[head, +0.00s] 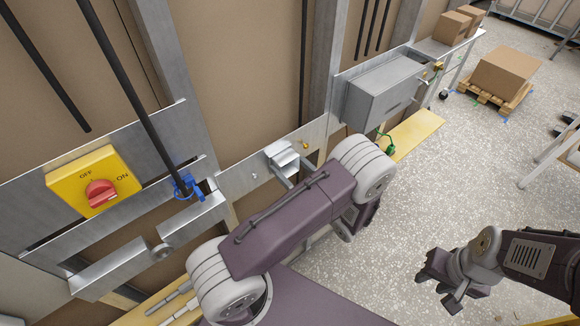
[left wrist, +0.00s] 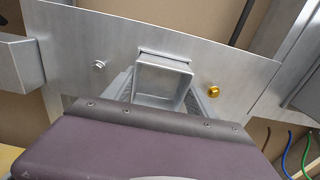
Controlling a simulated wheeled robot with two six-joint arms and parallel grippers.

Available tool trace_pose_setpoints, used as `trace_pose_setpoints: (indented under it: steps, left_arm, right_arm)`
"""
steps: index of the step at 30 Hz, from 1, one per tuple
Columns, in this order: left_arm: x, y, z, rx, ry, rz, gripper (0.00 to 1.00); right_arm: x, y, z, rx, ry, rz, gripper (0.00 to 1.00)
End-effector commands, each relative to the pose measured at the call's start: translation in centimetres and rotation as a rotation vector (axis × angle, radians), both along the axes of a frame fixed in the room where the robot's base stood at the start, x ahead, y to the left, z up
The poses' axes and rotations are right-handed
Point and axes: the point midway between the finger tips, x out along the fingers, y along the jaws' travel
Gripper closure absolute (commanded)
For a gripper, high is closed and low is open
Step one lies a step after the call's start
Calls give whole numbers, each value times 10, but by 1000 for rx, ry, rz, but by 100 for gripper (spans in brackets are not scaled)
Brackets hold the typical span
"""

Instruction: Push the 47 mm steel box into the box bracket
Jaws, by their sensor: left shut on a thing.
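The steel box (left wrist: 163,80) is a grey square-sided piece at the metal wall plate, between the fingers of my left gripper (left wrist: 163,104). In the head view the silvery box and bracket (head: 282,154) stand out from the plate, with the gripper fingers at their near side. My left gripper is shut on the box. A thin metal rim above the box looks like the box bracket (left wrist: 165,55); how deep the box sits in it cannot be told. My right gripper (head: 444,287) hangs open and empty over the floor at the right.
A silver bolt (left wrist: 99,66) and a brass knob (left wrist: 212,91) flank the bracket. A grey cabinet (head: 383,92) is on the wall to the right. A yellow OFF/ON switch (head: 95,181) and a black bar in a blue clamp (head: 186,186) are left.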

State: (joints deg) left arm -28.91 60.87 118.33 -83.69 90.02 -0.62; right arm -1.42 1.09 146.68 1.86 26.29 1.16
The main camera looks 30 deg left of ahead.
Motion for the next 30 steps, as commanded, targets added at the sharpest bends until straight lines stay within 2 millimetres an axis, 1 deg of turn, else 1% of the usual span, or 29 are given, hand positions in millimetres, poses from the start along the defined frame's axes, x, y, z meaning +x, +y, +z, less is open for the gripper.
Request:
trace_pose_setpoints:
  steps: [5,6,7,8,16,19,20,24,27,30]
  left_arm:
    - [2,5,0,0,0,0,79]
    - [2,4,0,0,0,0,24]
    - [2,4,0,0,0,0,15]
    - [2,4,0,0,0,0,9]
    - [2,4,0,0,0,0,9]
    - [0,-3,-2,-1,-2,-3,9]
    - [-2,-7,-3,-1,-3,-4,9]
    - [-13,-37,-5,-2,-4,-7,9]
    - [-22,-56,-4,-3,-4,-6,9]
    - [-29,-71,-3,-1,-3,-4,9]
  right_arm:
    - [0,0,0,0,0,0,64]
    - [0,0,0,0,0,0,64]
    - [0,0,0,0,0,0,64]
    - [0,0,0,0,0,0,64]
    - [0,0,0,0,0,0,64]
    - [0,0,-4,0,0,0,64]
    - [0,0,-7,0,0,0,64]
    - [0,0,-21,0,0,0,64]
    - [0,0,-28,0,0,0,64]
    - [0,0,-32,0,0,0,64]
